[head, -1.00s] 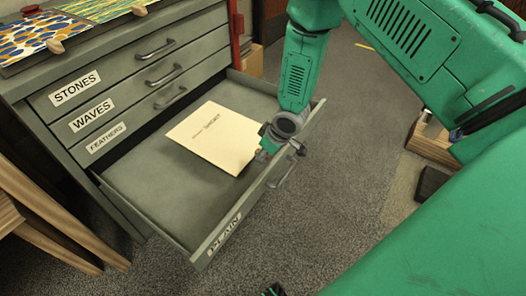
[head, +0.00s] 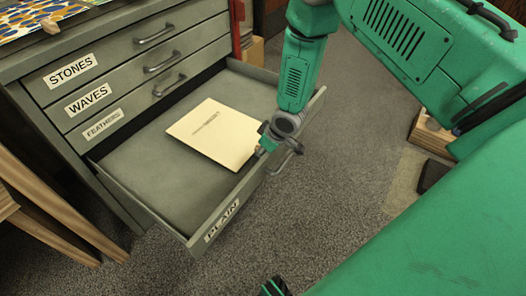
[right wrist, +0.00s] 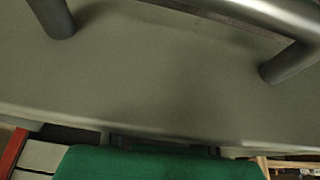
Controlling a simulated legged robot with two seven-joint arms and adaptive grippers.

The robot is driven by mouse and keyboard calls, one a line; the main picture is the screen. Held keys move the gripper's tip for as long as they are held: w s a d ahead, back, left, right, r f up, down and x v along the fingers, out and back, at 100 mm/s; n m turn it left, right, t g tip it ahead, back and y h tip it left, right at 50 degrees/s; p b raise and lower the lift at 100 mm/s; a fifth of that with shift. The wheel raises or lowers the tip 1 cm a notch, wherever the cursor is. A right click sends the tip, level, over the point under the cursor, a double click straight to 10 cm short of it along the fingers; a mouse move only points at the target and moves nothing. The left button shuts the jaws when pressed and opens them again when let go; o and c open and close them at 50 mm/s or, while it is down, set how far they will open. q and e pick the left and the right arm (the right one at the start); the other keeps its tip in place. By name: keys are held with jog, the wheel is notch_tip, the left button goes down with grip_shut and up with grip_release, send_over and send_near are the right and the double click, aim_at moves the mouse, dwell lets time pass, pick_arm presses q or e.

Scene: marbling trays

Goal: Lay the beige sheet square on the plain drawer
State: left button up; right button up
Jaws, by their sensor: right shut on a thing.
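The beige sheet (head: 205,140), with small print on it, is over the floor of the open plain drawer (head: 150,185), towards its front. The sheet looks roughly in line with the drawer sides, perhaps slightly turned. I cannot tell whether all of it touches the floor. My right gripper (head: 261,149) is shut on the sheet's right edge, close to the drawer front; its fingertips are small and partly hidden. The right wrist view shows the drawer front and its handle (right wrist: 185,12) close up, not the sheet.
Shut drawers labelled STONES (head: 71,71), WAVES and FEATHERS are in the cabinet above the plain drawer. A patterned sheet (head: 40,18) lies on the cabinet top. A wooden stand (head: 35,205) is at left. Bare carpet (head: 340,190) lies in front of the drawer.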

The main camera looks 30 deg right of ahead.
jog(key=shift+s+d+f, duration=0.15)
jog(key=shift+s+f, duration=0.55)
jog(key=shift+c, duration=0.3)
jog(key=o, duration=1.8)
jog(key=shift+o, duration=0.2)
jog(key=shift+r, duration=0.1)
jog(key=shift+w+d+r+p, duration=0.1)
jog(key=shift+w+r+p, duration=0.1)
jog(key=shift+r+p, duration=0.4)
jog(key=shift+w+r+p, duration=0.15)
jog(key=shift+r+p, duration=0.35)
jog(key=shift+p, duration=0.15)
jog(key=shift+r+p, duration=1.15)
jog(key=shift+r, duration=0.3)
jog(key=shift+r+p, duration=0.9)
jog(key=shift+r, duration=0.05)
jog(key=shift+w, duration=0.1)
